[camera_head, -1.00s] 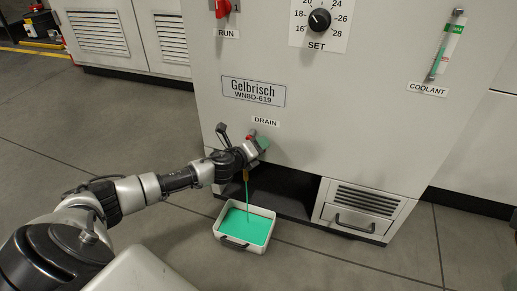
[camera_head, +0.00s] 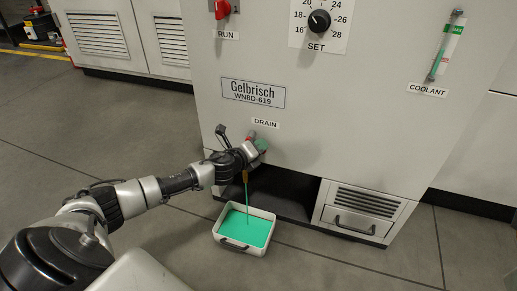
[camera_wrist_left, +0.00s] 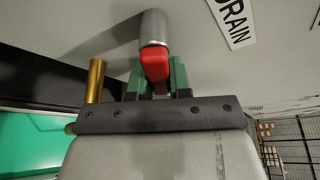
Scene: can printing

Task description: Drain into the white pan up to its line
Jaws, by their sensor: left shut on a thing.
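The white pan (camera_head: 257,250) stands on the floor below the drain, with green liquid (camera_head: 247,229) spread across its inside. A thin green stream falls into it from the brass drain spout (camera_head: 245,176); the spout also shows in the left wrist view (camera_wrist_left: 95,80). I cannot make out the pan's line. My left gripper (camera_head: 257,146) is at the drain valve under the DRAIN label (camera_head: 265,123). In the left wrist view its green fingertips (camera_wrist_left: 160,77) are shut on the red valve handle (camera_wrist_left: 155,62). My right gripper is out of view.
The machine's front rises behind the pan, with a coolant gauge (camera_head: 446,48), a SET dial (camera_head: 319,22) and a red RUN switch (camera_head: 222,9). A vented drawer unit (camera_head: 361,210) stands right of the pan. The floor in front is clear.

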